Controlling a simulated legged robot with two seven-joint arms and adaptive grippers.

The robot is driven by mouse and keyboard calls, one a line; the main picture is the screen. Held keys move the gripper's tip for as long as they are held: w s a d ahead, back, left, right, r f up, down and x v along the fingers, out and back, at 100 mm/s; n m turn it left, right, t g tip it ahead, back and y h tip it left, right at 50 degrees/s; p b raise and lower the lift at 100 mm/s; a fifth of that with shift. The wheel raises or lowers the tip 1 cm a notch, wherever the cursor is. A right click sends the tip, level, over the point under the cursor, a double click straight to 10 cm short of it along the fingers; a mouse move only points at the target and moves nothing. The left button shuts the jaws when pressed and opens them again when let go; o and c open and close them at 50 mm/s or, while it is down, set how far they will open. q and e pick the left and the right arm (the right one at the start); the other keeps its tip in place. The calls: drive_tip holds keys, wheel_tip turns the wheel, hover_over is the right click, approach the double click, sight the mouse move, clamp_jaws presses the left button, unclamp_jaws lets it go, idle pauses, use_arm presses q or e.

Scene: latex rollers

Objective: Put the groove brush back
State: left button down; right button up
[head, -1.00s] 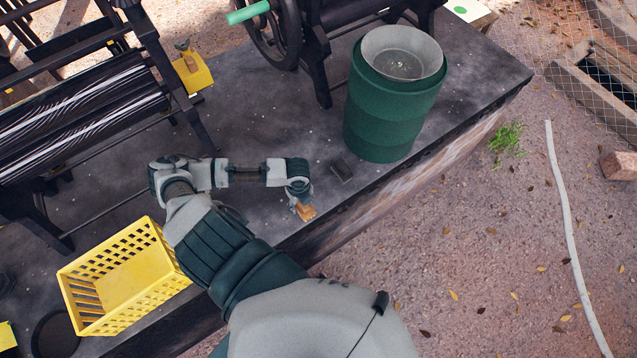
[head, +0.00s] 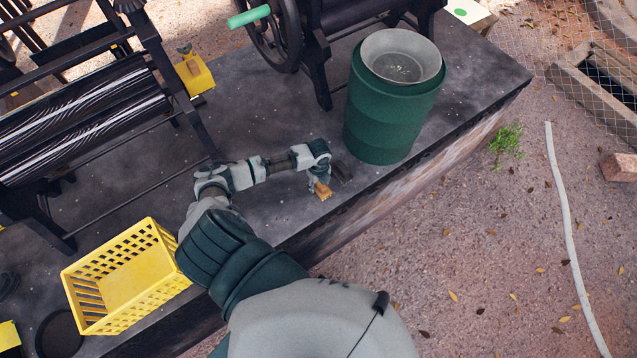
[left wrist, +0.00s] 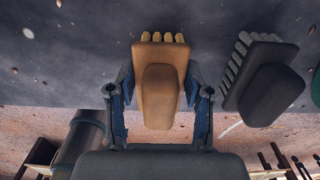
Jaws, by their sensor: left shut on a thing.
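My left gripper (head: 315,180) is shut on a brown block-backed brush (head: 322,191), near the front edge of the dark counter (head: 265,207). In the left wrist view the brown brush (left wrist: 160,85) sits between the two fingers, its pale yellow bristles pointing away from the palm. I cannot tell from the frames which brush is the groove brush. My right gripper is not in view.
A green barrel with a grey basin (head: 395,110) stands right of the gripper. A yellow basket (head: 125,280) is at lower left. A yellow holder with a brownish piece in it (head: 197,76) stands by the black roller machine (head: 80,125). Mid-counter is mostly clear.

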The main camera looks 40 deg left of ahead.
use_arm(q)
drive_tip(key=shift+c, duration=2.3)
unclamp_jaws()
drive_tip(key=shift+r, duration=0.1)
wheel_tip(320, 180, up, 12)
drive_tip(key=shift+f, duration=0.1)
